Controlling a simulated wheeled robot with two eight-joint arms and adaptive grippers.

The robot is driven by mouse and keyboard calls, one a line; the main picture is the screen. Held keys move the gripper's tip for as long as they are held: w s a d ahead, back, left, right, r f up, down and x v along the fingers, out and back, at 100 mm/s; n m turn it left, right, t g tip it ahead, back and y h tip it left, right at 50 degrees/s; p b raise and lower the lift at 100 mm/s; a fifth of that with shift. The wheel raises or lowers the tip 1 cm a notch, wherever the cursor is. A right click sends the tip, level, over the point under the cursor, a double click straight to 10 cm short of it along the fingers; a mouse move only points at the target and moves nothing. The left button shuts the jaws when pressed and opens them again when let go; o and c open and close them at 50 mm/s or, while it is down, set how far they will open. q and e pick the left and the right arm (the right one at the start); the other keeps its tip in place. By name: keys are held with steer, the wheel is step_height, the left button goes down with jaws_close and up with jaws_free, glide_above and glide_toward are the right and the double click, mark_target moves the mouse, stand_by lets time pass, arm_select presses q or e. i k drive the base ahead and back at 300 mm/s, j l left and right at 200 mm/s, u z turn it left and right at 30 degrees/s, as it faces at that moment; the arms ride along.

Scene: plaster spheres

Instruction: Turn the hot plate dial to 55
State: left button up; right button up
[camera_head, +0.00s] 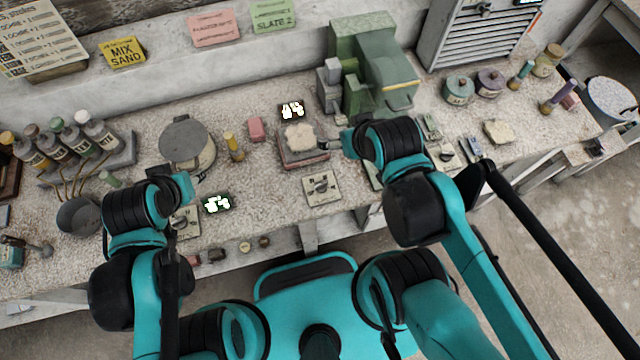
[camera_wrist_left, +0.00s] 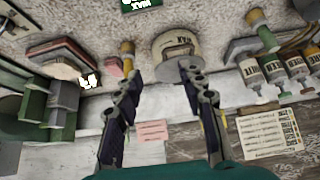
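A low reddish plate with a pale rough slab on it (camera_head: 300,140), likely the hot plate, stands mid-bench; it also shows in the left wrist view (camera_wrist_left: 58,52). A square panel with a dark dial (camera_head: 321,188) lies in front of it. A second dial panel (camera_head: 184,221) is partly behind my left arm, by a green sign (camera_head: 216,204). The dial settings are too small to read. My left gripper (camera_wrist_left: 160,78) is open and empty, its fingers apart below the wax pot in the wrist view. My right gripper (camera_head: 333,146) is beside the slab's right edge; its finger state is unclear.
A lidded wax pot (camera_head: 187,143) and a yellow-topped bottle (camera_head: 233,147) stand left of the plate. A green machine (camera_head: 372,70) rises behind. Several bottles (camera_head: 75,140) stand at the left. A small black sign (camera_head: 292,110) is behind the plate.

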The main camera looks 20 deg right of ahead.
mark_target(321, 187)
steer(key=k+l, duration=0.1)
steer(key=l, duration=0.2)
steer(key=k+l, duration=0.1)
steer(key=l, duration=0.25)
steer(key=k+l, duration=0.1)
steer(key=l, duration=0.2)
steer(key=k+l, duration=0.1)
steer(key=l, duration=0.25)
steer(key=u, duration=0.05)
